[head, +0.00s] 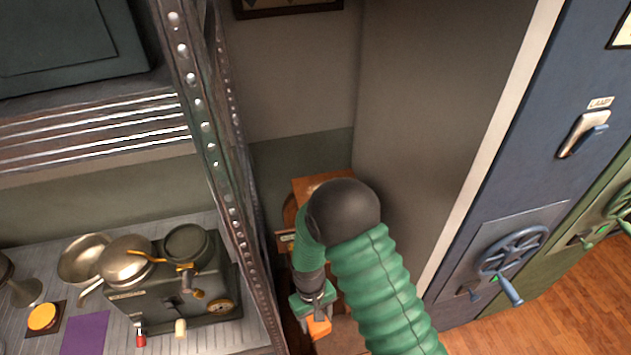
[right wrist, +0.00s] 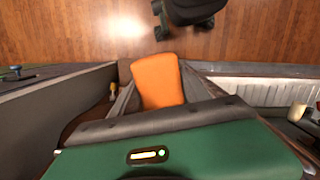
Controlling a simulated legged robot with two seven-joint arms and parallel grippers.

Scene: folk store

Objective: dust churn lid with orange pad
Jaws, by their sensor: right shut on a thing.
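My right gripper (head: 317,312) is shut on the orange pad (head: 320,328), low in the gap between the shelf post and the grey partition. In the right wrist view the pad (right wrist: 158,80) sticks out beyond my dark gripper fingers, above the green gripper body. A brown wooden thing (head: 308,187) stands in the gap behind my arm, mostly hidden; I cannot tell whether it is the churn, and no lid shows clearly. Contact between pad and wood cannot be made out. My left gripper is not in view.
A perforated metal post (head: 213,150) borders the gap on the left. The shelf (head: 215,340) holds a grey machine (head: 155,305), pans and a purple cloth (head: 85,335). A grey partition (head: 430,110) and blue cabinet (head: 540,190) with a handwheel (head: 513,250) stand right.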

